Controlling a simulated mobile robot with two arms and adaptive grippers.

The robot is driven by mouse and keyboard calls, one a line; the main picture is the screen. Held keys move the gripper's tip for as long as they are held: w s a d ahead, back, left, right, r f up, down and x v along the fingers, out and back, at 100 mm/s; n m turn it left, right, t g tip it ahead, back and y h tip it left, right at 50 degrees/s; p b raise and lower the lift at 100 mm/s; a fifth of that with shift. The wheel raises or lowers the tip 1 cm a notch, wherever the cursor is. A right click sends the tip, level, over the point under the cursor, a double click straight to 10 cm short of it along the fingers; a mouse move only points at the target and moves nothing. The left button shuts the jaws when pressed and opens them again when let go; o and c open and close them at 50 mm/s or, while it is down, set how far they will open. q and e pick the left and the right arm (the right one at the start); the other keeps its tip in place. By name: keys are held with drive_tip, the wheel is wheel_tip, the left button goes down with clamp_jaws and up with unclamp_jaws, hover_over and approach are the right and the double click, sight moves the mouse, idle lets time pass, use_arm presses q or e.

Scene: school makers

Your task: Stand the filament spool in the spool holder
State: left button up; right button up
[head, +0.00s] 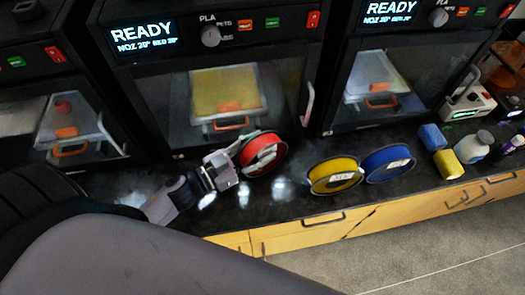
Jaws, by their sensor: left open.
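A red filament spool (274,154) stands upright on the dark counter in front of the middle printer. A yellow spool (323,181) and a blue spool (376,170) stand to its right, close together. My left gripper (243,158) is open at the red spool's left side, with its fingers overlapping the spool's edge in the picture. I cannot tell whether they touch it. I cannot make out a separate spool holder; the lower part of the red spool is partly hidden by the gripper. My right gripper is not in view.
Black printers line the back of the counter (270,205), the middle one (160,80) showing READY. Wooden drawers (325,231) lie below the front edge.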

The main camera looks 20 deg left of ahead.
use_arm(q)
drive_tip(key=shift+w+d, duration=0.35)
drive_tip(key=shift+w, duration=0.15)
drive_tip(key=shift+s, duration=0.1)
drive_tip(key=shift+c, duration=0.6)
clamp_jaws()
